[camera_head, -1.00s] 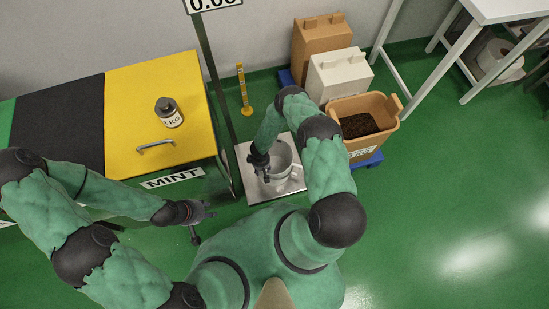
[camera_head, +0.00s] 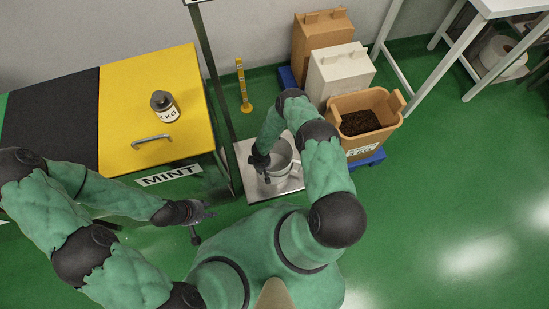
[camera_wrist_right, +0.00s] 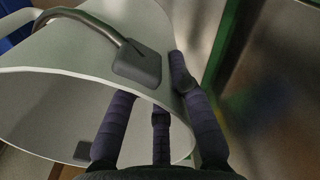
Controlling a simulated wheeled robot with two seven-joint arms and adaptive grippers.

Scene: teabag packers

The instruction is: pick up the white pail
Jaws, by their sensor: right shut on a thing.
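The white pail (camera_head: 284,148) is over the metal platform (camera_head: 243,174) of the scale in the head view. Whether its base touches the platform cannot be told. My right gripper (camera_head: 262,166) is at the pail's left side. In the right wrist view, the right gripper (camera_wrist_right: 150,95) is shut on the wall of the pail (camera_wrist_right: 60,52), with fingers both inside and outside its rim. A curved metal handle with a grey mount shows there too. My left gripper (camera_head: 200,214) is empty, its fingers spread, beside the cabinet's lower right corner.
A yellow-topped cabinet (camera_head: 185,85) marked MINT, with a 1KG canister (camera_head: 165,106) on it, stands left of the scale post (camera_head: 213,75). An orange bin (camera_head: 393,112) of dark material, white box (camera_head: 338,78) and brown box (camera_head: 318,45) stand right. Green floor (camera_head: 450,200) is clear at right.

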